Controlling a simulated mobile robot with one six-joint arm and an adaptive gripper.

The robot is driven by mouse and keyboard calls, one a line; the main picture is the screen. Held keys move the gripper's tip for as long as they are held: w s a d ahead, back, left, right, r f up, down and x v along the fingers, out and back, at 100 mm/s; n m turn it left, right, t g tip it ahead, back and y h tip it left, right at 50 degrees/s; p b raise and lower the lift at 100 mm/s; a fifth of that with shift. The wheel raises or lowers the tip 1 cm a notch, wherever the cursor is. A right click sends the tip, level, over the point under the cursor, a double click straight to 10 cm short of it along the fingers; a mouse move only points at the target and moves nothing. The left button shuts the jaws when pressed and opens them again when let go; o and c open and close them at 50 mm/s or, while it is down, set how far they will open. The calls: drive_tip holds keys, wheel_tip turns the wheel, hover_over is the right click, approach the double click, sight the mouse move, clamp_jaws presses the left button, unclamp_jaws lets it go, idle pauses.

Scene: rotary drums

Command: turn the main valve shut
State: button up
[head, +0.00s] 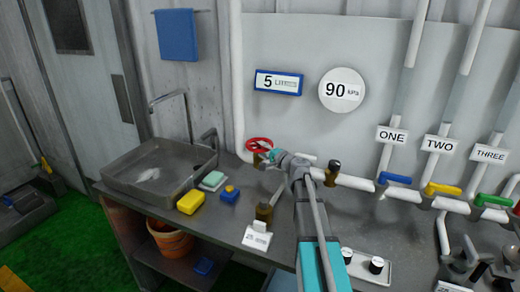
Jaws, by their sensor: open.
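A red round handwheel (259,144), likely the main valve, sits on the white pipework at the back of the bench, right of the sink. My gripper (264,157) is open, right at the wheel's lower front side in the picture. Part of the wheel and its stem is hidden behind the gripper. I cannot tell whether the fingers touch the wheel.
Pipes with a blue lever (395,178), a yellow lever (442,188) and a green lever (493,200) stand to the right, under signs ONE, TWO and THREE. A sink (155,175), a yellow sponge (190,202) and a brass fitting (264,213) are left of my arm.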

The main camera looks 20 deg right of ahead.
drive_tip(key=shift+x, duration=1.05)
clamp_jaws()
